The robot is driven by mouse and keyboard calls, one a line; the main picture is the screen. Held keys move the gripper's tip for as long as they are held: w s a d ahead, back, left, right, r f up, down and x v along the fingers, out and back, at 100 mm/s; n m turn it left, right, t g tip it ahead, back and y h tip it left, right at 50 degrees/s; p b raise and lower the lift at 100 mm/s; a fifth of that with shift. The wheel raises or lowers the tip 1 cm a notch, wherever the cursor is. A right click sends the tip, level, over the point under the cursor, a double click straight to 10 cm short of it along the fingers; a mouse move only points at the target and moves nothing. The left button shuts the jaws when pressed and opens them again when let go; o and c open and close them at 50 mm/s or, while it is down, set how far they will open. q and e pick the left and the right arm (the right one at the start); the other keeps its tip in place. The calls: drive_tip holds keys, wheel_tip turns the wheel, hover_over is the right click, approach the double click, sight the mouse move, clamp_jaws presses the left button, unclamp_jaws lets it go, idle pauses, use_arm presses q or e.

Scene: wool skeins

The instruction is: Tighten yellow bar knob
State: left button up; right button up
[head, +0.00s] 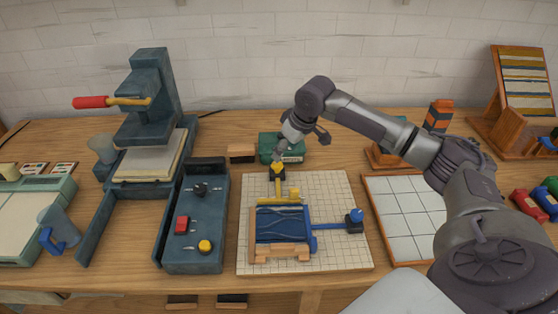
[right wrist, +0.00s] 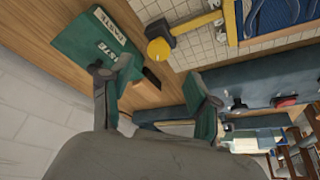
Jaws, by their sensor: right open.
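The yellow bar knob (head: 278,168) sits on a dark mount at the far edge of the gridded board (head: 340,190), at the end of a yellow bar (head: 277,187). In the right wrist view the round yellow knob (right wrist: 158,50) shows beyond the fingers with the yellow bar (right wrist: 197,22) beside it. The bar runs toward a frame with blue threads (head: 282,224). My right gripper (head: 297,147) is open and empty, above and just behind the knob, apart from it. Its spread fingers show in the right wrist view (right wrist: 160,82). My left gripper is in neither view.
A green waste box (head: 290,146) stands close behind the right gripper, with a small wooden block (head: 241,153) beside it. A dark tray with knobs (head: 196,245) lies left of the board. A white tiled panel (head: 403,214) lies right, under my right arm.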

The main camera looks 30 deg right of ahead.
sight(278, 164)
drive_tip(key=x, duration=0.7)
drive_tip(key=shift+w+d+f, duration=0.1)
drive_tip(key=shift+w+f, duration=0.1)
drive_tip(key=shift+f, duration=0.05)
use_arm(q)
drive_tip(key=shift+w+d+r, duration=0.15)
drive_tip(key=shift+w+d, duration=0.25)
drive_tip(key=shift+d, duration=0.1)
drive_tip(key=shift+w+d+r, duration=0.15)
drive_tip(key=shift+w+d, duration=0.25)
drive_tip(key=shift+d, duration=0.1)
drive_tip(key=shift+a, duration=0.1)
